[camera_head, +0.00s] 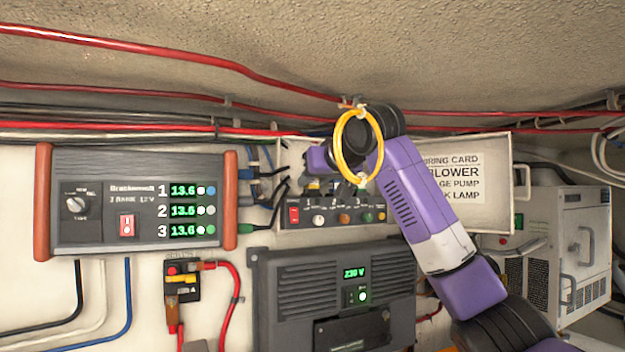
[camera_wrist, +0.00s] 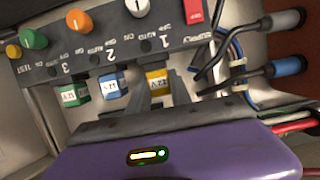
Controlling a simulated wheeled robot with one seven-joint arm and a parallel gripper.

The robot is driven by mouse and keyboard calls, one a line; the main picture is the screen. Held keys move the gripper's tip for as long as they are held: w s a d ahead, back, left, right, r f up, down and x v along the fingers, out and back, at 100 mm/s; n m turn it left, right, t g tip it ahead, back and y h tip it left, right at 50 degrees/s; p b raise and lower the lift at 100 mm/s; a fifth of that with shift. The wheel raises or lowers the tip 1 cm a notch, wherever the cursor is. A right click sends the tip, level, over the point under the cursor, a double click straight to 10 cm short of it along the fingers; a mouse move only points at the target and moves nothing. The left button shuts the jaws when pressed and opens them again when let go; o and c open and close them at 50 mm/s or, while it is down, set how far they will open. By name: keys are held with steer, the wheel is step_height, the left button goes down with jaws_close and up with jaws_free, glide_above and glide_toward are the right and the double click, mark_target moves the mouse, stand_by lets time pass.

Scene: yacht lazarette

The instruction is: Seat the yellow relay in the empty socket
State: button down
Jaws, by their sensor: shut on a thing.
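The yellow relay (camera_wrist: 157,79) is between the fingers of my gripper (camera_wrist: 156,92), which is shut on it, under the switch panel's number 1 position. A blue relay (camera_wrist: 113,86) and a green relay (camera_wrist: 74,94) stand beside it in the row, under 2 and 3. The empty socket is not visible; the relay and fingers cover the spot at position 1. I cannot tell whether the relay touches or sits in a socket. In the head view my gripper (camera_head: 317,162) is just above the panel, partly hidden by my wrist and a hanging yellow loop.
The switch panel (camera_head: 333,214) has a red rocker and several knobs. The yellow loop (camera_head: 342,150) hangs from the red cable before my wrist. An open lid with a wiring card (camera_head: 456,185) is at right. Black and blue plugged cables (camera_wrist: 272,68) lie close by the fingers.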

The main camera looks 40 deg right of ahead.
steer(key=shift+f, duration=0.4)
steer(key=c, duration=1.1)
jaws_free()
steer(key=b+v, duration=0.3)
steer(key=v, duration=0.4)
steer(key=shift+s+a, duration=0.2)
steer(key=shift+s, duration=0.15)
steer(key=shift+s, duration=0.1)
